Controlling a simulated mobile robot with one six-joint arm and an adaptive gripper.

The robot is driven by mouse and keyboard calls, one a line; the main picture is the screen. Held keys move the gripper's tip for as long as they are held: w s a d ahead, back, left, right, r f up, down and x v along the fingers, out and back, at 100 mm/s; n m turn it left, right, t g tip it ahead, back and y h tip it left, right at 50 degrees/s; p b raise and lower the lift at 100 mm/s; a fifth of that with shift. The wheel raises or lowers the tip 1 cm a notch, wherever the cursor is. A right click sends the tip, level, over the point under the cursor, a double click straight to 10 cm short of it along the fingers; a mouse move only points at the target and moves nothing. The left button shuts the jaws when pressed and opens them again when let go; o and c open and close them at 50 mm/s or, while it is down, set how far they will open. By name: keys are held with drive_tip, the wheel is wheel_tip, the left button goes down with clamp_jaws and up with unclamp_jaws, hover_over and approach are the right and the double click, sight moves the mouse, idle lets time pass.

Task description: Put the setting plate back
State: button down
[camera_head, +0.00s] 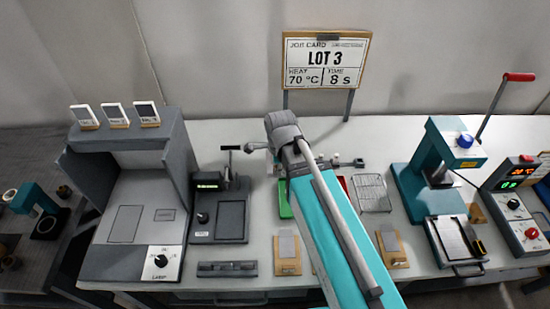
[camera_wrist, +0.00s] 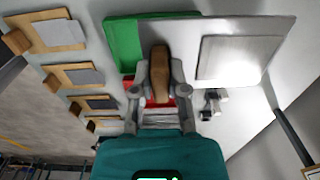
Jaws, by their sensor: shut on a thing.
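My gripper (camera_wrist: 157,82) is shut on a brown, rounded, handle-like piece (camera_wrist: 161,66) in the wrist view. Its fingers close on both sides of the piece. I cannot tell whether this is the setting plate, since its lower part is hidden. A green tray (camera_wrist: 122,43) lies beneath and beyond the piece. Part of a red tray (camera_wrist: 156,103) shows between the fingers. In the head view my arm covers the grip, between the green tray (camera_head: 284,198) and the red tray (camera_head: 342,184).
Wooden blocks with grey cards (camera_head: 287,252) line the front edge. A wire rack (camera_head: 371,193) lies right of my arm. A teal press (camera_head: 420,178) and control box (camera_head: 516,205) stand farther right. A grey booth (camera_head: 113,205) and black lever device (camera_head: 219,212) stand left.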

drive_tip(key=w+f+b, duration=0.3)
drive_tip(key=w, duration=0.1)
drive_tip(key=w+a+f+b, duration=0.1)
drive_tip(key=w+f+b, duration=0.2)
drive_tip(key=w, duration=0.1)
drive_tip(key=w+f+b, duration=0.3)
drive_tip(key=w, duration=0.2)
drive_tip(key=shift+w+a, duration=0.1)
drive_tip(key=shift+a, duration=0.1)
drive_tip(key=shift+f, duration=0.1)
drive_tip(key=shift+w+f+b, duration=0.4)
drive_tip(key=shift+f+b, duration=0.1)
drive_tip(key=shift+b, duration=0.15)
drive_tip(key=shift+f+b, duration=1.4)
drive_tip(key=shift+f, duration=0.05)
drive_tip(key=shift+f, duration=0.1)
drive_tip(key=c, duration=0.6)
unclamp_jaws()
drive_tip(key=shift+c, duration=0.2)
